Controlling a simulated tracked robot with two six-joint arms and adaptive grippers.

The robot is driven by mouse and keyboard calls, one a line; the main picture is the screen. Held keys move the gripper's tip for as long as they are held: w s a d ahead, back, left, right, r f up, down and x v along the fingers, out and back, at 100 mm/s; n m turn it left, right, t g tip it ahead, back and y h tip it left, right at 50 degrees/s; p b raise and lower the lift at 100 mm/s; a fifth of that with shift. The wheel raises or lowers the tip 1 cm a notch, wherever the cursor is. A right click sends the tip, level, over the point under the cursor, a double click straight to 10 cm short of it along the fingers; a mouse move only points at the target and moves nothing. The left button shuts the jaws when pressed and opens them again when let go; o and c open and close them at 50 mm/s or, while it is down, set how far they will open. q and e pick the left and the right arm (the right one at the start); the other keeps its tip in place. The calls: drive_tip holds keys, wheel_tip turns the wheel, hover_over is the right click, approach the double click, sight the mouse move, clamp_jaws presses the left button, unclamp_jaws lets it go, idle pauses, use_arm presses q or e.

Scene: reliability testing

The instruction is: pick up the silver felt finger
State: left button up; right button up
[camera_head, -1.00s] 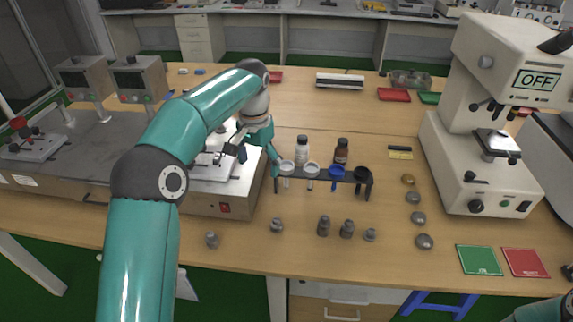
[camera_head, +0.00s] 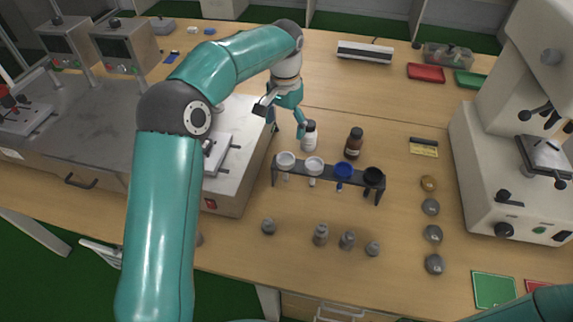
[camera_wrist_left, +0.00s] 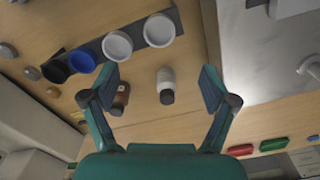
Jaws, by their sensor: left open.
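A dark rack (camera_head: 328,176) holds a row of cup-topped pieces: a white cup (camera_head: 286,159), a second white cup (camera_head: 314,165), a blue cup (camera_head: 345,170) and a black cup (camera_head: 373,176). Several small grey metal pieces, one of them here (camera_head: 321,235), stand on the table in front. I cannot tell which piece is the silver felt finger. My left gripper (camera_head: 283,118) is open and empty, above the table behind the rack's left end. In the left wrist view a white bottle (camera_wrist_left: 166,84) shows between its fingers, and the cups are beyond the fingertips. My right gripper is out of view.
A white bottle (camera_head: 309,140) and a brown bottle (camera_head: 354,144) stand behind the rack. Metal test equipment (camera_head: 228,158) is on the left and a white machine (camera_head: 500,160) on the right. Rounded stones (camera_head: 431,207) line up before it.

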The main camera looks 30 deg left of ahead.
use_arm(q)
hover_over(286, 162)
wheel_tip(286, 162, down, 7)
drive_tip(key=shift+a+f, duration=0.1)
wheel_tip(286, 162, down, 4)
drive_tip(key=shift+f+p, duration=0.15)
drive_tip(key=shift+p, duration=0.7)
drive_tip(key=shift+f, duration=0.5)
drive_tip(key=c, duration=1.3)
